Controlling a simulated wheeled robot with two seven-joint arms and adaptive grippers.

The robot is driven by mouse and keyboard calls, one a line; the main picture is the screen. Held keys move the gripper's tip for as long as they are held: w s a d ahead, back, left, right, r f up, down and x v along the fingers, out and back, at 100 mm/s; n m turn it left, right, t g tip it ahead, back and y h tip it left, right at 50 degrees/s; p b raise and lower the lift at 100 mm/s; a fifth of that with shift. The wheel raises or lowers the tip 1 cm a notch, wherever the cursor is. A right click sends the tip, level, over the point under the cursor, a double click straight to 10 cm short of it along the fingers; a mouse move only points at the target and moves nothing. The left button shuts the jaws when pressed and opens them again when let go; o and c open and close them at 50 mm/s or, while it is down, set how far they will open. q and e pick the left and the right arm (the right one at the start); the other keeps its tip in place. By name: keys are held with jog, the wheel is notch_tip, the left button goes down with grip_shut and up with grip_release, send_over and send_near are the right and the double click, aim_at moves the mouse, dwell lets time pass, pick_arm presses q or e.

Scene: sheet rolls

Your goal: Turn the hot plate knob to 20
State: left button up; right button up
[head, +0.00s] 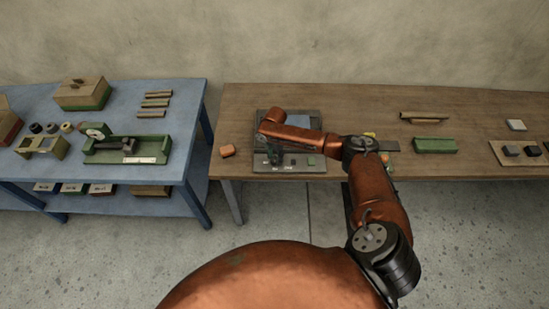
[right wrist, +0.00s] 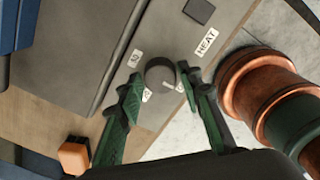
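The hot plate (head: 316,166) is a grey unit near the front left of the wooden table, partly covered by my right arm. In the right wrist view its round dark knob (right wrist: 159,73) has a pale pointer mark, with small white labels around it; one seems to read 10, the others are partly hidden or too small to read. A HEAT label (right wrist: 206,42) sits to the right. My right gripper (right wrist: 160,87) is open, one green finger on each side of the knob; I cannot tell whether either touches it. It shows small in the head view (head: 273,157). My left gripper is not in view.
An orange block (head: 227,151) lies left of the hot plate; it also shows in the wrist view (right wrist: 74,156). A blue bench (head: 190,100) with parts stands left, across a gap.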

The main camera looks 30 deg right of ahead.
jog(key=c, duration=0.7)
jog(key=m+p, duration=0.2)
jog(key=shift+r+m, duration=0.2)
jog(key=shift+m, duration=0.1)
jog(key=m+p, duration=0.3)
jog(key=m, duration=0.1)
jog(key=m+p, duration=0.3)
jog(key=m, duration=0.2)
jog(key=shift+m, duration=0.4)
jog(key=shift+f+m+p, duration=0.1)
jog(key=shift+m+p, duration=1.2)
jog(key=shift+m, duration=1.3)
